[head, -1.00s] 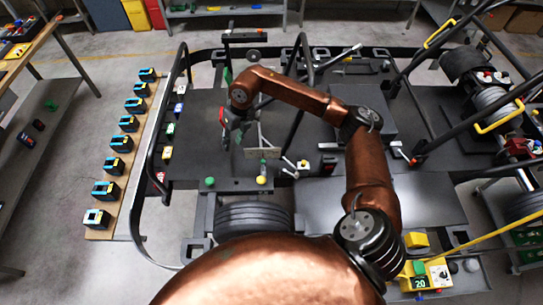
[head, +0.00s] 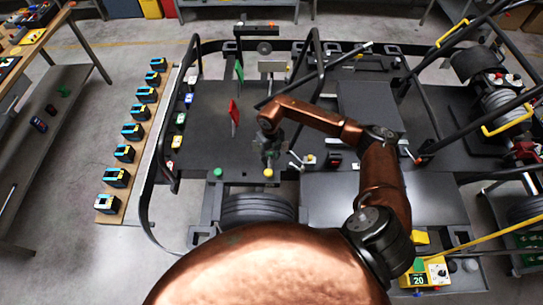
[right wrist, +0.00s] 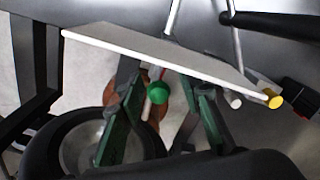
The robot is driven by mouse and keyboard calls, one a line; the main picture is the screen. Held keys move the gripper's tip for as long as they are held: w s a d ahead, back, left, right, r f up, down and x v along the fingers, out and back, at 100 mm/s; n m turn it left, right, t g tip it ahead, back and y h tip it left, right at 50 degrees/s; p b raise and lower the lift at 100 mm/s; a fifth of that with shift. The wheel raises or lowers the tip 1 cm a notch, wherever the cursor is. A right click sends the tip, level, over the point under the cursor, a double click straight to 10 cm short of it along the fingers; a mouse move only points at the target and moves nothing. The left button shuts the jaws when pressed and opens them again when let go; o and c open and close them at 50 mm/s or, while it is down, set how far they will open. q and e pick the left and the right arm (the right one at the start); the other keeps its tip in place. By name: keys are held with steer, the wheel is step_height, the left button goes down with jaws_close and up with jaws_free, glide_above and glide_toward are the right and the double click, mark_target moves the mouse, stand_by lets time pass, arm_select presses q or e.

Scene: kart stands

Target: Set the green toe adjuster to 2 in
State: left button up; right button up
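The green toe adjuster (head: 217,172) is a small round green knob at the kart's front edge, left of a yellow knob (head: 268,172). In the right wrist view the green knob (right wrist: 157,88) lies visually between my fingers, with the yellow knob (right wrist: 273,98) further right. My right gripper (head: 270,156) is over the front of the kart, nearer the yellow knob in the head view. In the right wrist view its green-sided fingers (right wrist: 163,100) are apart, with nothing visibly clamped. I cannot tell whether they touch the green knob. My left gripper is not in view.
A black wheel (head: 257,210) lies below the knobs. A red upright plate (head: 233,113) and a green one (head: 239,69) stand on the kart floor. A pale plate (right wrist: 150,52) crosses the right wrist view. A yellow box (head: 425,274) reading 20 sits at the right.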

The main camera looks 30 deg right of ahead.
steer(key=shift+c, duration=0.3)
jaws_close()
stand_by(0.4)
